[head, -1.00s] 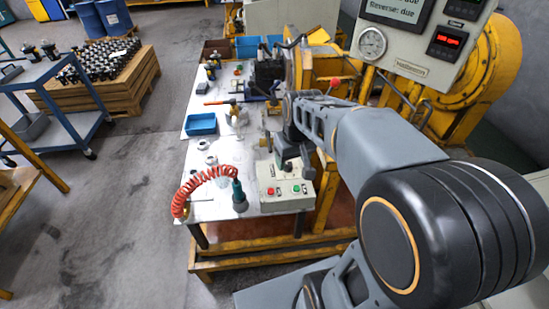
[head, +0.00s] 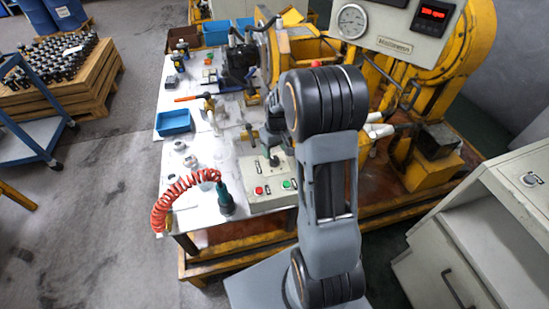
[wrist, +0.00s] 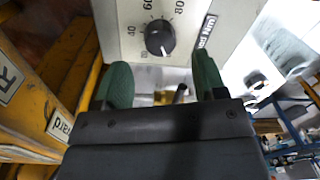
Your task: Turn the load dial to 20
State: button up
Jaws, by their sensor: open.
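The load dial (wrist: 160,37) is a round black knob on an off-white panel (wrist: 205,12) in the wrist view. The numbers 40, 60 and 80 show around it; I cannot read its setting for certain. My gripper (wrist: 162,82) has two green fingertips spread wide, with nothing held between them. In the wrist picture the dial lies just above the gap between the fingertips, and neither touches it. In the head view my arm hides most of the gripper, and I cannot make out the dial's numbers.
The workbench (head: 205,242) holds a control box (head: 275,206) with red and green buttons, a red coiled hose (head: 165,200) and a blue tray (head: 173,122). A yellow machine (head: 470,65) stands behind at right. A pale cabinet (head: 440,270) is at lower right.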

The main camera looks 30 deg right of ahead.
aim_at(274, 159)
jog(key=shift+a+f, duration=0.1)
jog(key=shift+f, duration=2.3)
jog(key=c, duration=0.9)
jog(key=m, duration=1.1)
jog(key=shift+m, duration=0.3)
